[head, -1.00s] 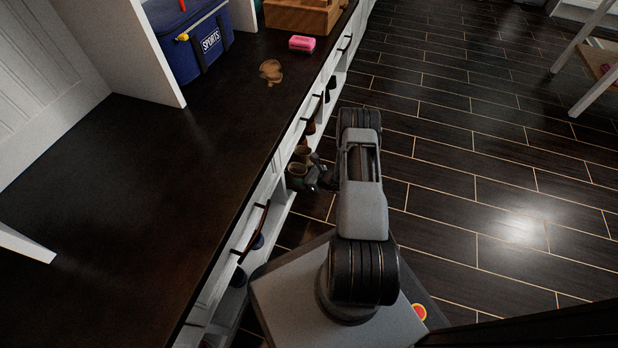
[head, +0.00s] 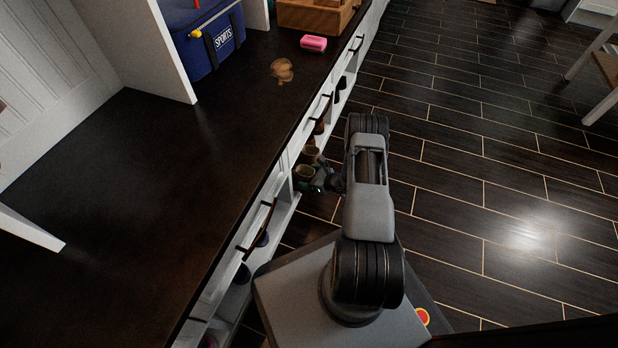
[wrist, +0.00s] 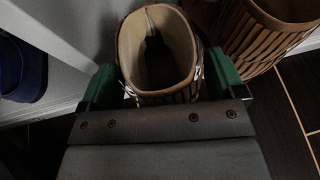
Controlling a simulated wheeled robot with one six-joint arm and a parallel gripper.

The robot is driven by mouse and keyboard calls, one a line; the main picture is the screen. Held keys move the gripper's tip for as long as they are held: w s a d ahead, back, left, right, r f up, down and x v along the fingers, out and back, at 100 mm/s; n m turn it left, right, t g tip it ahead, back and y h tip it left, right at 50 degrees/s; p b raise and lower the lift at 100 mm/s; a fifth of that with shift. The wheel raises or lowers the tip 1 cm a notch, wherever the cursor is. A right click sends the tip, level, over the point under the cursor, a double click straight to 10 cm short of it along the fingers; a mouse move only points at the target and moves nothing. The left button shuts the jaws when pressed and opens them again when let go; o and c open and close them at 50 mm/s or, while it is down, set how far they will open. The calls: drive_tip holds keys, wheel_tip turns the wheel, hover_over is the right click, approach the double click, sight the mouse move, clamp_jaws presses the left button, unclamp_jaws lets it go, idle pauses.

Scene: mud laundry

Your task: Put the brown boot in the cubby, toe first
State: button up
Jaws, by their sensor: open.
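In the wrist view, a boot (wrist: 185,94) with a beige-lined open top lies between the green fingers of my open gripper (wrist: 161,66). One finger is on each side of its shaft; contact is unclear. A second boot (wrist: 262,40), brown and ribbed, stands just to the right. The head view shows a greenish boot (head: 305,172) and a brownish boot (head: 311,153) close together at the cubby front, left of my gripper (head: 320,185). The toes are hidden. The cubby row (head: 285,205) runs under the dark bench top, its interior mostly hidden.
A white divider (wrist: 50,50) stands left of the boot, with a blue item (wrist: 20,70) beyond it. The bench top (head: 150,190) holds a blue sports bag (head: 215,45), a pink block (head: 314,43) and a brown item (head: 282,70).

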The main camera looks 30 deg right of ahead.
drive_tip(key=shift+p+v, duration=2.65)
drive_tip(key=shift+v, duration=4.25)
drive_tip(key=w+a+r+n+g+y+p, duration=0.1)
drive_tip(key=a+r+n+g+p, duration=0.3)
drive_tip(key=r, duration=0.9)
drive_tip(key=w+a+r+n+g+p, duration=0.1)
drive_tip(key=a+r+n+g+p, duration=0.15)
drive_tip(key=r+n+p, duration=0.7)
drive_tip(key=w+a+r+n+g+y+p, duration=0.1)
drive_tip(key=a+r+g+p, duration=0.3)
drive_tip(key=r, duration=1.3)
drive_tip(key=s+a+r+n+t+h+p, duration=0.1)
drive_tip(key=s+a+r+n+h+p, duration=0.1)
drive_tip(key=r, duration=1.1)
drive_tip(key=s+a+r+n+h+p, duration=0.3)
drive_tip(key=s+r+n+p, duration=0.4)
drive_tip(key=r+p, duration=0.4)
drive_tip(key=s+a+r+n+t+h+p, duration=0.1)
drive_tip(key=s+a+r+n+h+p, duration=0.2)
drive_tip(key=r, duration=1.2)
drive_tip(key=shift+s+a+r+n+t+h+p, duration=0.3)
drive_tip(key=shift+s+n+h+p, duration=0.5)
drive_tip(key=shift+n+p, duration=0.8)
drive_tip(key=shift+d+m, duration=0.1)
drive_tip(key=shift+m, duration=0.25)
drive_tip(key=shift+c, duration=0.2)
